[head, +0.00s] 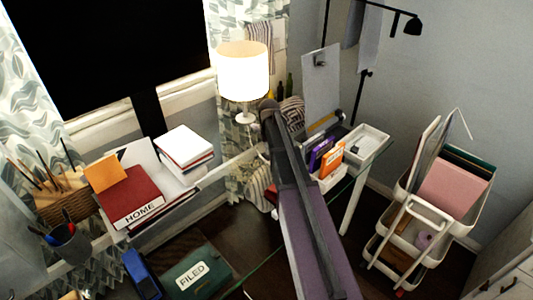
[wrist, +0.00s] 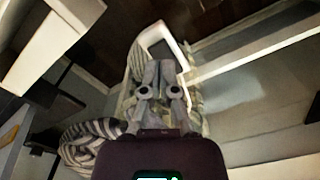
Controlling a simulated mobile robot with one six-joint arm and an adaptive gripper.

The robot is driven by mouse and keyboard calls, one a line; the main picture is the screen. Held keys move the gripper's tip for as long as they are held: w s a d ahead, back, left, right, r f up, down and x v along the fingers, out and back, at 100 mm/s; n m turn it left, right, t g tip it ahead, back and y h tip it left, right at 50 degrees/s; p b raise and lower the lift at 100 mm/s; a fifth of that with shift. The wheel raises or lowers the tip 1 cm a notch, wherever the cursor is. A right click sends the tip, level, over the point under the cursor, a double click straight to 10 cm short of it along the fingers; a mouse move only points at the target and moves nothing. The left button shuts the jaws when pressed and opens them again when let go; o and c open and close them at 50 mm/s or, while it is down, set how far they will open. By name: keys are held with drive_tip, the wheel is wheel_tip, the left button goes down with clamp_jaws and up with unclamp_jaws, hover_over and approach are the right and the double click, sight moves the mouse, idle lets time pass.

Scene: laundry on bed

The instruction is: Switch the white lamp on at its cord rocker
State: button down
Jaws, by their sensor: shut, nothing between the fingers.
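The white lamp (head: 243,72) stands behind the desk by the window. Its shade is bright and warm, and it looks lit. A thin pale cord (head: 259,148) seems to run down below its base, partly hidden by my arm. I cannot make out the rocker in either view. My gripper (head: 268,107) is just right of the lamp's base in the head view, apart from the shade. In the wrist view my gripper (wrist: 160,72) has its fingers together and empty, in front of patterned cloth and a white bar.
A glass-topped desk holds books (head: 184,149), a red HOME binder (head: 130,196) and a green FILED box (head: 197,274). An orange box (head: 331,158) and a white tray (head: 366,140) are right of my arm. A white cart (head: 430,220) stands at right. Striped cloth (wrist: 90,145) is left of my gripper.

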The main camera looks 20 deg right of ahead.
sight(269, 158)
drive_tip(key=shift+r+p, duration=2.3)
drive_tip(key=shift+r, duration=0.25)
drive_tip(key=shift+s+a, duration=0.1)
drive_tip(key=s+a, duration=0.7)
drive_tip(key=s, duration=0.4)
drive_tip(key=s+a+n, duration=0.1)
drive_tip(key=s+a, duration=0.7)
drive_tip(key=s, duration=0.3)
drive_tip(key=shift+s+n, duration=0.2)
drive_tip(key=shift+n, duration=0.1)
drive_tip(key=shift+a, duration=0.1)
